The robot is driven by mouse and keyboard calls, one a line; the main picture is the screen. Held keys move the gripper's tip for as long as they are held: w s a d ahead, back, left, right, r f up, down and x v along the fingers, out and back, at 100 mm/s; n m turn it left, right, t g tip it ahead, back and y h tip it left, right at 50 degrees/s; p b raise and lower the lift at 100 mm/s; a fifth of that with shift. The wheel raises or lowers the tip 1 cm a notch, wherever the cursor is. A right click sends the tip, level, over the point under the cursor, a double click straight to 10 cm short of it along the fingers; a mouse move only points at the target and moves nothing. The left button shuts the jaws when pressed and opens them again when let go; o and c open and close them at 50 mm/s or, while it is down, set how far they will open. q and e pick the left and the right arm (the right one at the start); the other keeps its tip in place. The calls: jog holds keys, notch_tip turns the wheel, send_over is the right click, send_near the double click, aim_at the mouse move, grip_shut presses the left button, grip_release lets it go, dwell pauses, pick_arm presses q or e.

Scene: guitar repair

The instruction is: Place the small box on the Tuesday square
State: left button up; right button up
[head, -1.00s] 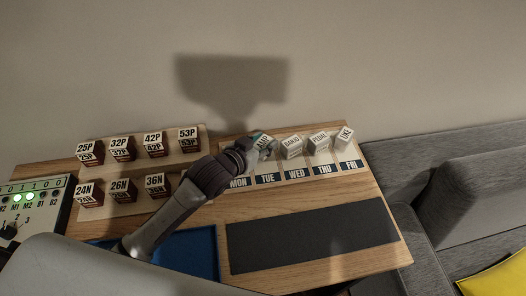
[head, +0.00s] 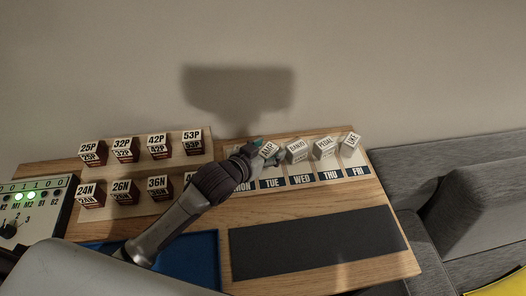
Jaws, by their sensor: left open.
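A small white box marked AMP (head: 267,151) stands at the upper part of the Tuesday square (head: 272,183), whose TUE label shows below it. My left gripper (head: 259,151) is open, close against the left side of this box. A bit of teal shows at its fingers. Whether the fingers touch the box cannot be told. My left arm comes in from the lower left and covers part of the MON square. My right gripper is not in view.
Boxes marked BANJO (head: 297,151), PEDAL (head: 325,148) and UKE (head: 350,144) stand to the right above WED, THU and FRI. A rack (head: 182,160) of labelled boxes is at left. A dark mat (head: 318,243) lies empty in front; a blue tray (head: 203,257) is beside it.

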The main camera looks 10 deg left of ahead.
pick_arm(q)
jog(key=v, duration=1.2)
jog(key=shift+a+r, duration=0.1)
